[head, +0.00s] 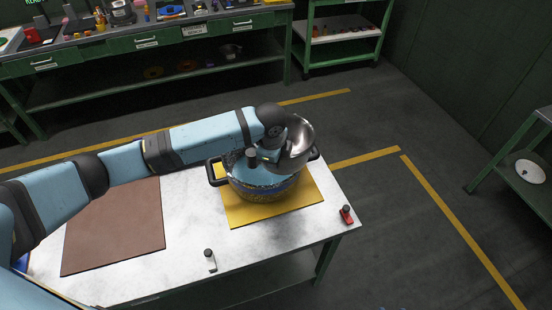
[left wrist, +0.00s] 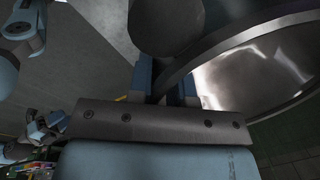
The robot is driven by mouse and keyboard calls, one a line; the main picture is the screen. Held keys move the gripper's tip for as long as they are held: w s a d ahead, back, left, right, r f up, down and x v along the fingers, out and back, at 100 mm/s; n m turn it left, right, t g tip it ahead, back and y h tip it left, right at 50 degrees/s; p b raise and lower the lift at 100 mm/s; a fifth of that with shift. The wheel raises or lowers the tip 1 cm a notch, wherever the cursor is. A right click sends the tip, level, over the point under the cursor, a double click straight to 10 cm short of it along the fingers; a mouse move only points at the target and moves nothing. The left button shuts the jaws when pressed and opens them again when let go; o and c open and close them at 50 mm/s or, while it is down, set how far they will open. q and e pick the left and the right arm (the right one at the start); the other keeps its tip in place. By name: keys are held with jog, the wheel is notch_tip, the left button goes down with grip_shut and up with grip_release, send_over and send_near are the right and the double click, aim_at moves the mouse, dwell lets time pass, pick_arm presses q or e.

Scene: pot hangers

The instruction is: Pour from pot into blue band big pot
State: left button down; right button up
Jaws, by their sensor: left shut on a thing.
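A big pot with a blue band (head: 262,190) and dark side handles stands on the yellow mat (head: 250,212) on the white table. My left gripper (head: 270,157) is over this pot, shut on a small steel pot (head: 299,143). The small pot is tilted above the big pot's right side. In the left wrist view, the fingers (left wrist: 176,85) grip the small pot near its rim, and its shiny inside (left wrist: 255,75) fills the right. I cannot tell whether anything is flowing out of it.
A brown mat (head: 115,228) lies on the table's left. A small white-and-black object (head: 210,260) and a red one (head: 346,214) sit near the front edge and right corner. A green workbench (head: 150,45) stands behind, across open floor.

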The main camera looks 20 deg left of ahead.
pick_arm(q)
jog(key=shift+d+r, duration=0.25)
jog(key=shift+r, duration=0.25)
jog(key=shift+r+p, duration=0.35)
jog(key=shift+r, duration=1.85)
